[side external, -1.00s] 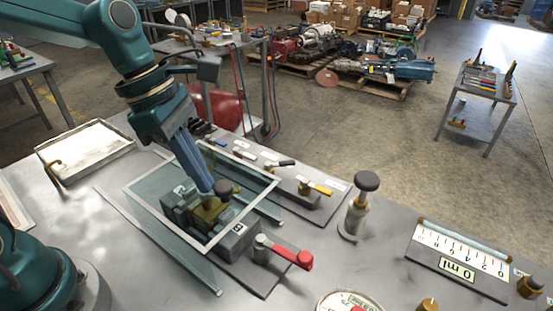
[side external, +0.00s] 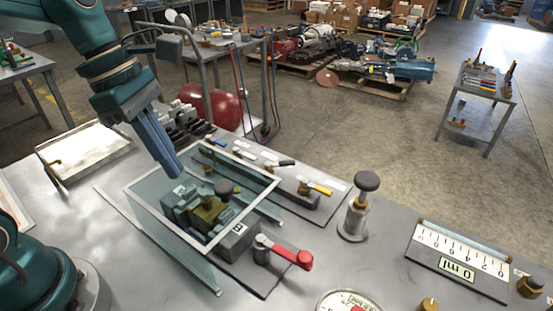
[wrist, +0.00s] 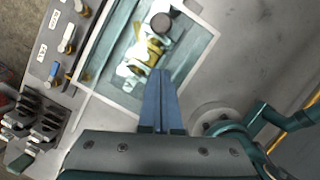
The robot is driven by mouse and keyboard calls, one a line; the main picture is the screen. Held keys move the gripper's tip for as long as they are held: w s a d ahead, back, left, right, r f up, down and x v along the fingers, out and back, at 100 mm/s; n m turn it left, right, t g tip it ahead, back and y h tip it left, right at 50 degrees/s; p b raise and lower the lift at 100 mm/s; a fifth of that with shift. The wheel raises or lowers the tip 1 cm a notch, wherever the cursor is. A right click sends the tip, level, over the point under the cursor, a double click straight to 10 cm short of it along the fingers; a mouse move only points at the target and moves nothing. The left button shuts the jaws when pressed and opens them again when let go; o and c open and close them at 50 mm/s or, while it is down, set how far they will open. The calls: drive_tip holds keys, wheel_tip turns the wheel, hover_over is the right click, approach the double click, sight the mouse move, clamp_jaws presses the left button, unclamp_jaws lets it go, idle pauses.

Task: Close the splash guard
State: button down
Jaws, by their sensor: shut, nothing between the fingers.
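The splash guard (side external: 242,219) is a clear box with a pale rectangular rim, standing on the bench around a grey and brass fitting (side external: 207,211) with a dark round knob (side external: 223,188). In the wrist view its pale rim (wrist: 104,100) frames the brass fitting (wrist: 155,47) and the grey knob (wrist: 161,22). My gripper (side external: 178,174) is shut and empty, its blue fingers pointing down over the guard's far left part. In the wrist view my fingertips (wrist: 160,73) overlap the rim and the guard's interior. I cannot tell whether they touch the guard.
A red-handled lever (side external: 290,256) sits beside the guard's front right. Behind it is a row of small valves with a yellow handle (side external: 317,187). A black-knobbed post (side external: 355,207) stands to the right. A pale tray (side external: 82,151) lies at the left.

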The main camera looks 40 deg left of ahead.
drive_tip(key=v, duration=0.8)
drive_tip(key=s+f+m+t+y, duration=0.1)
drive_tip(key=f+m, duration=0.3)
drive_tip(key=m, duration=0.7)
drive_tip(key=s+f+m+t+y, duration=0.2)
drive_tip(key=s+f+m+t, duration=0.1)
drive_tip(key=m, duration=0.9)
drive_tip(key=shift+s+d+f, duration=0.25)
drive_tip(key=shift+s+f, duration=0.15)
drive_tip(key=shift+s, duration=0.3)
